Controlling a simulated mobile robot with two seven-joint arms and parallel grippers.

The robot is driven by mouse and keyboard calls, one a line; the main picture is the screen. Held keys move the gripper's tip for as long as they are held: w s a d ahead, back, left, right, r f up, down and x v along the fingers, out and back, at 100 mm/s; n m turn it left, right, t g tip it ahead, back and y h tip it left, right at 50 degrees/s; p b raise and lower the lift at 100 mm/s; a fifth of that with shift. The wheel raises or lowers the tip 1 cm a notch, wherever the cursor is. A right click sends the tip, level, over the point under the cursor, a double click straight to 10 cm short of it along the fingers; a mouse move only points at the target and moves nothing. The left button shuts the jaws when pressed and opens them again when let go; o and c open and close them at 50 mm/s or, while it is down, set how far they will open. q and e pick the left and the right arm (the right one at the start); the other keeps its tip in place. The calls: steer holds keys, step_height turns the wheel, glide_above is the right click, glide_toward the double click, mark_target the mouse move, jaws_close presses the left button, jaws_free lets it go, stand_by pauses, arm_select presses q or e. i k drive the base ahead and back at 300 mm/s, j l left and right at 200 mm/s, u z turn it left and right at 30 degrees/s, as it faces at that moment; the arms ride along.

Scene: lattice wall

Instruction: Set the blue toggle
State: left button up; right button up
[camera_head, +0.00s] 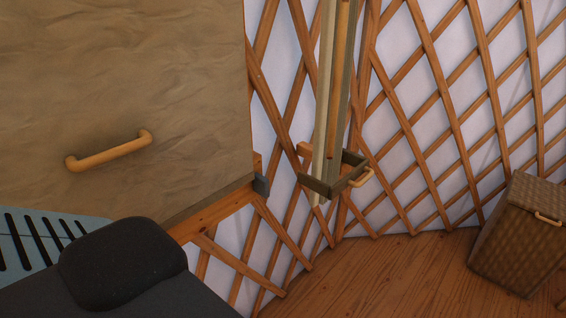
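I cannot make out a blue toggle in the head view. A small grey block (262,186) sits at the lower right corner of a large brown panel (130,80); I cannot tell what it is. Neither of my grippers is in view.
The panel bears a wooden handle (108,151). A light blue slatted piece (40,238) lies at lower left. A narrow wooden unit with an open drawer (330,186) stands against the lattice wall (440,80). A woven box (520,235) stands at right. The floor (400,270) between is clear.

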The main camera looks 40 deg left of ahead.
mark_target(261, 184)
steer(key=i+j+z, duration=0.1)
steer(key=i, duration=1.25)
steer(key=i+l+u, duration=0.1)
steer(key=i+u, duration=0.25)
steer(key=i, duration=0.15)
steer(key=i+l+u, duration=0.35)
steer(key=i, duration=0.15)
steer(key=u, duration=0.5)
steer(key=i+l+u, duration=0.1)
steer(key=u, duration=0.35)
steer(key=i+u, duration=0.1)
steer(key=u, duration=0.4)
steer(key=l+u, duration=0.15)
steer(key=u, duration=0.3)
steer(key=l+u, duration=0.1)
steer(key=u, duration=0.4)
steer(key=i+l, duration=0.05)
